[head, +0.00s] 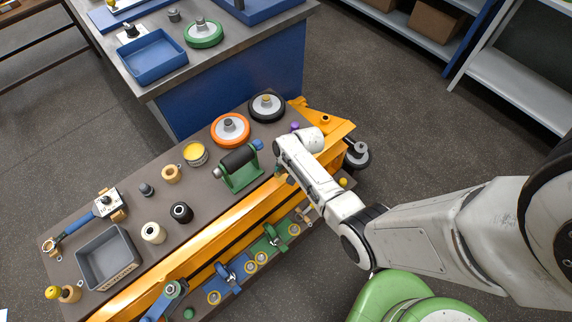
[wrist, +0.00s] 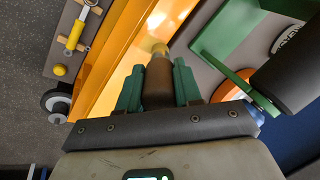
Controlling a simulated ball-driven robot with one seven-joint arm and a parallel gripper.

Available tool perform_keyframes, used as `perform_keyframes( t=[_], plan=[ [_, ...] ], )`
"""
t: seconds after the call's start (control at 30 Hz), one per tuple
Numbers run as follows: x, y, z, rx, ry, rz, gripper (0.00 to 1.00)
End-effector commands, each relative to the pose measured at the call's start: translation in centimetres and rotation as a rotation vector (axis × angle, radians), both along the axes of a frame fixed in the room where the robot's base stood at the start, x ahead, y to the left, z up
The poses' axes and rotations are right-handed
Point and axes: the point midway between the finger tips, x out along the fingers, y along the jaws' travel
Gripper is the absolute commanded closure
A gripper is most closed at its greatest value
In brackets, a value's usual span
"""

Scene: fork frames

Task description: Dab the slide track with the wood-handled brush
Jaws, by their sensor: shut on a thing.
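The slide track (head: 195,232) is the long orange rail running diagonally across the bench. Its glossy surface also shows in the wrist view (wrist: 128,72). My gripper (head: 281,174) is over the track's upper right part, next to the green roller stand. In the wrist view my gripper (wrist: 158,88) is shut, with green fingers on both sides of the brown handle of the wood-handled brush (wrist: 158,82). The brush's pale yellow tip (wrist: 160,49) points at the track. I cannot tell whether the tip touches it. My arm hides most of the brush in the head view.
A green stand with a black roller (head: 238,160) stands close beside my gripper. Orange (head: 230,130) and black (head: 266,107) wheels stand behind it. A yellow-topped tin (head: 195,154), bushings and a grey tray (head: 108,258) occupy the bench's left. Green and blue clamps line the front side.

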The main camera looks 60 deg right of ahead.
Motion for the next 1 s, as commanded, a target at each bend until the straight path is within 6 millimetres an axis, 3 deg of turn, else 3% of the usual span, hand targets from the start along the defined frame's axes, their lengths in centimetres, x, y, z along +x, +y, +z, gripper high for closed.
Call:
perform_keyframes(
  t=[0.5, 1.0],
  plan=[
    [0.2, 0.8, 0.1, 0.000, 0.000, 0.000, 0.96],
    [-0.1, -1.0, 0.0, 0.000, -0.001, 0.000, 0.96]
  ],
)
